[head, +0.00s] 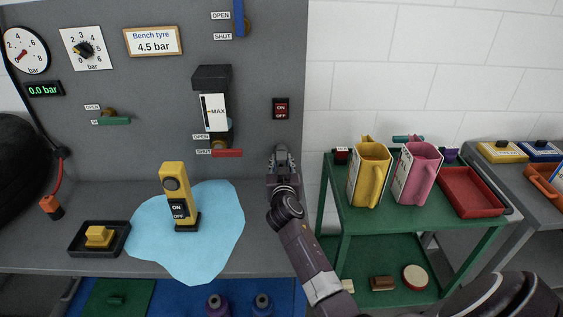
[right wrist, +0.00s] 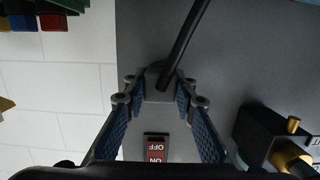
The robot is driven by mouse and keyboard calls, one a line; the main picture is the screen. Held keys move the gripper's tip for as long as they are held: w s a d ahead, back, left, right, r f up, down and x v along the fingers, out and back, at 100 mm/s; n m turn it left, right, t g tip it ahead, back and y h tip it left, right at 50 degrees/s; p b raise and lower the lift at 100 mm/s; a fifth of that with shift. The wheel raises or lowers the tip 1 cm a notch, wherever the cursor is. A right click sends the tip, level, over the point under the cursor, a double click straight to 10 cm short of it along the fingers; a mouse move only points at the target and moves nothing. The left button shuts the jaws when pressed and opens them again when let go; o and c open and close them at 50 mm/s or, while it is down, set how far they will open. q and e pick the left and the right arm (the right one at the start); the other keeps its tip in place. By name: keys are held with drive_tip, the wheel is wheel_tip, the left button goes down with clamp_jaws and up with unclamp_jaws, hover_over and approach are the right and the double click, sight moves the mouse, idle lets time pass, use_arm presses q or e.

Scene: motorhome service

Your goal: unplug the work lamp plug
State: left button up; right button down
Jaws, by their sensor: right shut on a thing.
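My right gripper (head: 282,157) is at the grey panel, below the red ON/OFF switch (head: 281,108). In the right wrist view its two fingers (right wrist: 158,92) are shut on a dark plug (right wrist: 157,82), with a black cable (right wrist: 188,40) running up from it. The gripper hides most of the plug in the head view. I cannot tell whether the plug is seated in a socket. A yellow lamp-like body (head: 175,185) with an ON/OFF switch stands upright on the bench. My left gripper is not in view.
A light-blue patch (head: 215,235) lies on the bench around the yellow body. A black tray (head: 80,250) with a yellow block is at left. A green cart (head: 335,215) with yellow and pink jugs stands right of my right arm. Valves and gauges sit on the panel.

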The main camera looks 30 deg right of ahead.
sight(282, 165)
drive_tip(key=shift+s+a, duration=0.35)
drive_tip(key=shift+s, duration=0.2)
drive_tip(key=c, duration=2.1)
unclamp_jaws()
clamp_jaws()
drive_tip(key=shift+f+v, duration=0.15)
drive_tip(key=shift+v, duration=0.8)
drive_tip(key=shift+f+v, duration=0.15)
drive_tip(key=shift+v, duration=0.85)
